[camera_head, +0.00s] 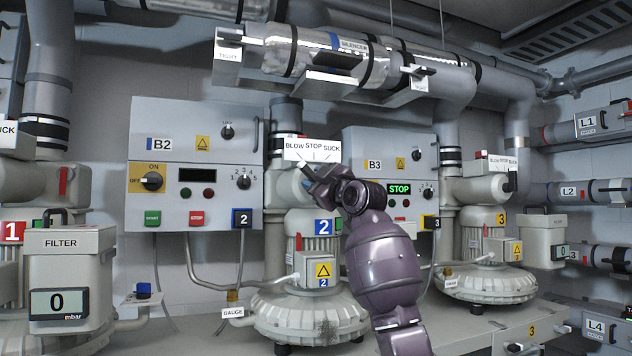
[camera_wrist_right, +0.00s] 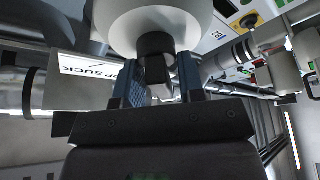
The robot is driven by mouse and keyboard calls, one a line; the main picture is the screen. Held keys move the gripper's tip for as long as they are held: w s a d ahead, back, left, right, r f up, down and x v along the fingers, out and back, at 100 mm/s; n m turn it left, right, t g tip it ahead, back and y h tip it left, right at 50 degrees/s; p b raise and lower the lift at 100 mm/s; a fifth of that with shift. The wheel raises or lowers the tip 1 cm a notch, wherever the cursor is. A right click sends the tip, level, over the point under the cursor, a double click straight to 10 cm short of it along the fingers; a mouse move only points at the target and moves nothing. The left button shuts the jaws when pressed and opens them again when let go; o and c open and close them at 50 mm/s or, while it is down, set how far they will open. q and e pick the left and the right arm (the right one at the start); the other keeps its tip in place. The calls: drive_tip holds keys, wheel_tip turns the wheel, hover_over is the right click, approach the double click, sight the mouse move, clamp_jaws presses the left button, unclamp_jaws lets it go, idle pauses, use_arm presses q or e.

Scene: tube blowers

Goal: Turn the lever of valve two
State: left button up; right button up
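Valve two sits on top of blower 2 (camera_head: 315,270), under a white BLOW STOP SUCK sign (camera_head: 312,150). Its dark lever lies by the sign's left, BLOW end, largely hidden by my gripper in the head view. In the right wrist view the black lever (camera_wrist_right: 156,66) shows between my two blue fingers, below a pale round housing (camera_wrist_right: 155,22). My right gripper (camera_wrist_right: 160,82) is open, with its fingers apart on either side of the lever; I see no clear grip. In the head view my right gripper (camera_head: 312,182) is at the valve. My left gripper is not in view.
Control box B2 (camera_head: 190,110) is on the wall to the left, and box B3 (camera_head: 385,140) is behind my right arm. Blower 3 (camera_head: 490,285) stands to the right with its own sign. The silencer pipe (camera_head: 330,55) runs overhead. A filter unit (camera_head: 70,275) stands front left.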

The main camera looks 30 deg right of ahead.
drive_tip(key=shift+c, duration=1.2)
drive_tip(key=shift+m, duration=0.4)
drive_tip(key=m+h+b, duration=0.1)
drive_tip(key=m+h, duration=0.1)
drive_tip(key=m, duration=0.1)
drive_tip(key=shift+m+t, duration=0.3)
drive_tip(key=shift+t, duration=0.1)
drive_tip(key=m+h, duration=0.2)
drive_tip(key=m, duration=0.2)
drive_tip(key=shift+d+m, duration=0.15)
drive_tip(key=shift+m, duration=0.15)
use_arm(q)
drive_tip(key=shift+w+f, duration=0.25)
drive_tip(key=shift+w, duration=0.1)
use_arm(e)
drive_tip(key=shift+d+m+h, duration=0.1)
drive_tip(key=shift+m+h, duration=1)
drive_tip(key=shift+m, duration=0.5)
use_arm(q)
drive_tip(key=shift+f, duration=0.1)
use_arm(e)
drive_tip(key=shift+m, duration=0.3)
drive_tip(key=o, duration=0.6)
